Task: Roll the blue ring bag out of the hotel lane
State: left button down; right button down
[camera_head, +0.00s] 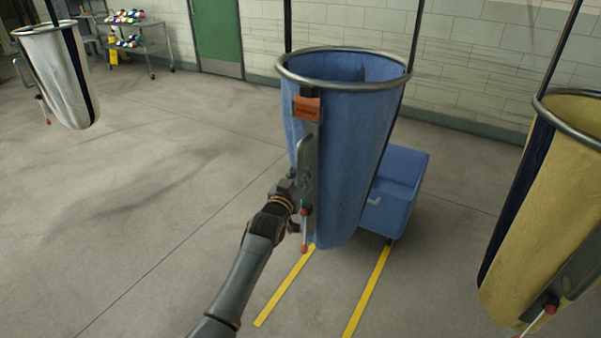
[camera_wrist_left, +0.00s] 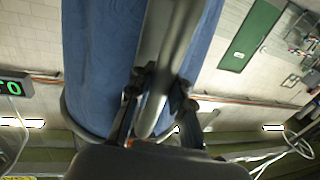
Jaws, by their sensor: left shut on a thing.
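The blue ring bag (camera_head: 345,150) hangs from dark straps by a metal ring, in the middle of the head view. An orange tag (camera_head: 307,108) and a grey metal handle plate (camera_head: 308,165) are on its near side, with a red-knobbed lever (camera_head: 304,235) below. My left gripper (camera_head: 291,193) is at the handle plate, left of the bag. In the left wrist view its fingers (camera_wrist_left: 160,96) straddle a grey bar (camera_wrist_left: 163,60) in front of the blue cloth, shut on it. Two yellow floor lines (camera_head: 285,285) run out from under the bag. My right gripper is not in view.
A blue wheeled bin (camera_head: 402,182) stands close behind the bag, to its right. A yellow ring bag (camera_head: 545,200) hangs at the right and a white one (camera_head: 58,75) at the far left. A cart (camera_head: 140,45) stands at the back. The left floor is open.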

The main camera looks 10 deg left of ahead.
pick_arm(q)
jog(key=c, duration=1.2)
grip_release()
jog(key=shift+s+a+f, duration=0.15)
jog(key=shift+f, duration=0.1)
jog(key=shift+r, duration=0.2)
jog(key=s, duration=0.4)
jog(key=s+a, duration=0.1)
jog(key=s, duration=0.3)
jog(key=s+a, duration=0.1)
jog(key=s, duration=0.3)
